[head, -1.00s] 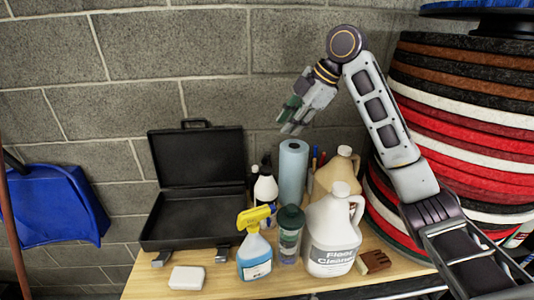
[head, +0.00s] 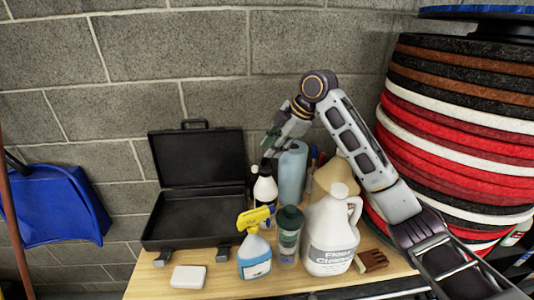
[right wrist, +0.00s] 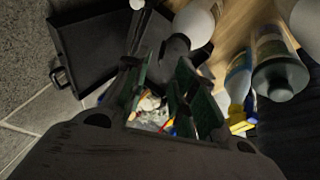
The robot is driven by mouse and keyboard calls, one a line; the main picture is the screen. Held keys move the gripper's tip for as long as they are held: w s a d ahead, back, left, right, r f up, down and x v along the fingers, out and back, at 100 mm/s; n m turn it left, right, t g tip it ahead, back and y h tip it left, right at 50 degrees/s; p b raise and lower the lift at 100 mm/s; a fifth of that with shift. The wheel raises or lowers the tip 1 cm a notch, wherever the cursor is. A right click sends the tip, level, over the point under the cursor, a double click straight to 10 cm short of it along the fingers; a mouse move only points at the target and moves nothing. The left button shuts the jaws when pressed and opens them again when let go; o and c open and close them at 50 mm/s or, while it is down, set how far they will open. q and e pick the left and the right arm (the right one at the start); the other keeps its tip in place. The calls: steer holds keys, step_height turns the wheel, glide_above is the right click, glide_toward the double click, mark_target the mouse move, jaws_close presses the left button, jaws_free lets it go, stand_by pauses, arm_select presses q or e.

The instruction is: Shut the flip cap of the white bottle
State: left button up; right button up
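The white bottle (head: 265,190) with a black top stands between the black case and the blue roll in the head view. A small dark part of its top (head: 254,170) sticks out to the left and looks like the flip cap, open. The bottle also shows in the right wrist view (right wrist: 192,24), with its black top (right wrist: 180,52) just beyond my fingers. My right gripper (head: 268,146) is open and empty, above the bottle and apart from it. Its green-padded fingers show spread in the right wrist view (right wrist: 160,95). My left gripper is not in view.
The open black case (head: 192,220) stands left. The spray bottle (head: 254,258), green-capped bottle (head: 289,236) and floor cleaner jug (head: 330,236) stand in front. The blue roll (head: 292,175) is close on the right. A pad stack (head: 455,130) stands far right.

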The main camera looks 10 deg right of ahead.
mark_target(264, 161)
steer(key=shift+p+x, duration=0.35)
steer(key=shift+x, duration=1.85)
jaws_close()
